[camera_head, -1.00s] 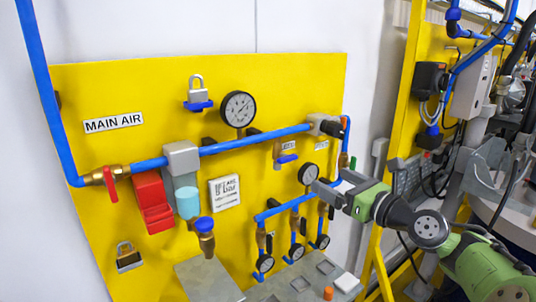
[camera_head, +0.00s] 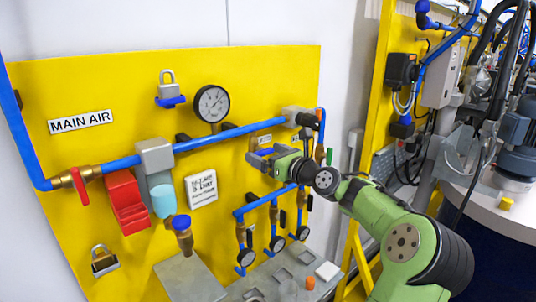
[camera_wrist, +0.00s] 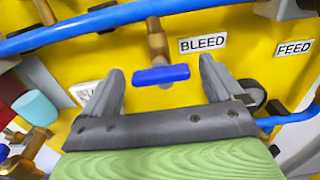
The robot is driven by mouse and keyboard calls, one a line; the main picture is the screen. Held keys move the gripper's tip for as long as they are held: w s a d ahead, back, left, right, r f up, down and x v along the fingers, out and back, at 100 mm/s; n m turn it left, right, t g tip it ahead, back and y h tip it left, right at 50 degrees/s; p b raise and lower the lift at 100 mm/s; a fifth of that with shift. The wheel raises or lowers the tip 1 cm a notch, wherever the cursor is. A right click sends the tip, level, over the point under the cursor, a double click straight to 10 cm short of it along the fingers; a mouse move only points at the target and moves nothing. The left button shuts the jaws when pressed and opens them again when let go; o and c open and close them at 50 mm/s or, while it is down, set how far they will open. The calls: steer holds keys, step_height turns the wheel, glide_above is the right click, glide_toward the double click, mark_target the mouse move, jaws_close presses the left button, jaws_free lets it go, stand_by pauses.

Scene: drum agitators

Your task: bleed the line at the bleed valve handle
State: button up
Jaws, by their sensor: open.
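The bleed valve handle (camera_wrist: 161,74) is a blue bar, lying roughly level on a brass valve (camera_wrist: 156,40) below the blue air pipe. A white BLEED label (camera_wrist: 202,43) is just to its right. My gripper (camera_wrist: 162,66) is open and empty, one finger to each side of the handle in the wrist view. The handle appears just ahead of the fingertips, without visible contact; exact depth is hard to tell. In the head view my gripper (camera_head: 258,154) is in front of the valve and hides most of it.
The yellow panel (camera_head: 110,190) carries a MAIN AIR label, a round gauge (camera_head: 212,104) and a red-handled valve (camera_head: 80,184). Blue pipes (camera_head: 225,135) run above the bleed valve. Several small gauges (camera_head: 278,243) hang below. A FEED label (camera_wrist: 294,47) is at the right.

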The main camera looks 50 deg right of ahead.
steer(key=c, duration=1)
steer(key=shift+c, duration=0.2)
steer(key=shift+n, duration=0.3)
steer(key=n+p, duration=0.1)
steer(key=n, duration=0.2)
steer(key=shift+n, duration=0.3)
steer(key=n, duration=0.4)
steer(key=shift+f+n, duration=0.1)
steer(key=shift+n, duration=0.2)
steer(key=n+b, duration=0.2)
steer(key=n, duration=0.2)
steer(key=shift+a+n, duration=0.1)
steer(key=shift+n, duration=0.2)
steer(key=shift+n+b, duration=0.95)
steer(key=shift+n, duration=1.25)
